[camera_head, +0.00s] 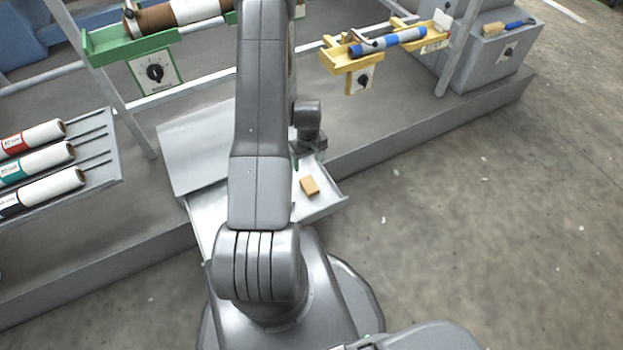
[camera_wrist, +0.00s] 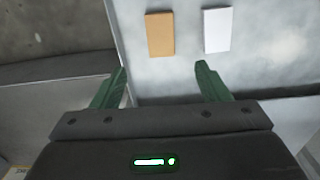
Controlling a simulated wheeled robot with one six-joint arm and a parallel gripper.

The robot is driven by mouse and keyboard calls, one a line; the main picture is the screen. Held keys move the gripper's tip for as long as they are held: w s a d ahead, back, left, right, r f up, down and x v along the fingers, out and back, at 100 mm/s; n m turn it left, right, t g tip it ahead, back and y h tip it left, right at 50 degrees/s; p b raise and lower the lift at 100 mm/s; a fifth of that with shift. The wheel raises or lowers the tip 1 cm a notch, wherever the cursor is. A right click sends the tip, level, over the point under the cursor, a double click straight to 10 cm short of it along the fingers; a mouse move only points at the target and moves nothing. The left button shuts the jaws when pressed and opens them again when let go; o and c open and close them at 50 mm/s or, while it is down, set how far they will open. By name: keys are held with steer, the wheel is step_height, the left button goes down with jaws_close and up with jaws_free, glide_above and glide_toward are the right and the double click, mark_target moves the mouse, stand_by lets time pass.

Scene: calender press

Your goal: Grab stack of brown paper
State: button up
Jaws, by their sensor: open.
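The stack of brown paper (camera_head: 310,186) is a small tan block lying in a light metal drawer or tray, just right of my arm in the head view. In the wrist view the brown stack (camera_wrist: 160,34) lies flat ahead of my gripper, left of centre. My gripper (camera_wrist: 160,82) is open and empty, its two green fingers spread apart. The brown stack lies beyond the fingertips, not between them. In the head view my arm hides most of the gripper.
A white stack (camera_wrist: 217,30) lies right of the brown one in the wrist view. The tray (camera_head: 322,204) has raised walls. Paper rolls (camera_head: 40,160) rest on a rack at left. A green holder (camera_head: 135,42) and a yellow holder (camera_head: 362,66) stand behind. The floor at right is clear.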

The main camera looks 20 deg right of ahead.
steer(key=b, duration=0.2)
glide_above(309, 184)
step_height(309, 184, down, 8)
steer(key=shift+w+r, duration=0.1)
steer(key=shift+r, duration=0.05)
steer(key=f+b, duration=0.1)
steer(key=f, duration=0.4)
steer(key=shift+s+f, duration=0.1)
steer(key=shift+s, duration=0.1)
steer(key=c, duration=1.1)
